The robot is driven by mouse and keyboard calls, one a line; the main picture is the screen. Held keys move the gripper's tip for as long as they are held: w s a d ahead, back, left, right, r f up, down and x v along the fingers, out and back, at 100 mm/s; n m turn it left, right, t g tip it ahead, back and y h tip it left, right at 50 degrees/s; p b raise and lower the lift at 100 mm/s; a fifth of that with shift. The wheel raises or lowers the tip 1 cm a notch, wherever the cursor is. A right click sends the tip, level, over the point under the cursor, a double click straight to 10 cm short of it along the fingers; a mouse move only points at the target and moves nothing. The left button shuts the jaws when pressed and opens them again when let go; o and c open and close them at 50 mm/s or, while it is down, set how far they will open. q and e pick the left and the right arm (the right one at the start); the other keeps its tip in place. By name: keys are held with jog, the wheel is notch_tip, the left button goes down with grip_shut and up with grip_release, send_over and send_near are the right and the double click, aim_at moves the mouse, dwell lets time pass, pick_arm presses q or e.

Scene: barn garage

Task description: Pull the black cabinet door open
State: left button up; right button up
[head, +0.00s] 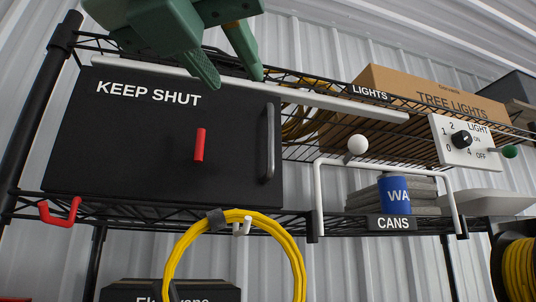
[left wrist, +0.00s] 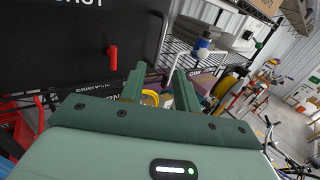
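The black cabinet door (head: 110,150) fills the left of the head view, marked "KEEP SHUT". It looks closed. A dark vertical bar handle (head: 268,140) stands at its right edge, and a red peg (head: 200,144) sticks out near its middle. My left gripper (head: 231,78) is open and empty, at the top of the head view, above and left of the handle in the picture. In the left wrist view the open fingers (left wrist: 160,88) point toward the lower right part of the door (left wrist: 60,45), apart from the handle (left wrist: 164,40). My right gripper is not in view.
A white rail (head: 330,100) runs along the upper shelf edge. Right of the door are a white bar frame (head: 318,195), a blue can (head: 395,195) and a switch panel (head: 465,141). A red hook (head: 62,213) and yellow hose (head: 180,255) hang below.

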aim_at(269, 130)
pick_arm(q)
jog(key=p+x, duration=0.2)
jog(key=x, duration=1)
jog(key=shift+r+p, duration=0.1)
jog(key=shift+p, duration=0.3)
jog(key=shift+w+d, duration=0.2)
jog(key=shift+w, duration=0.5)
grip_shut()
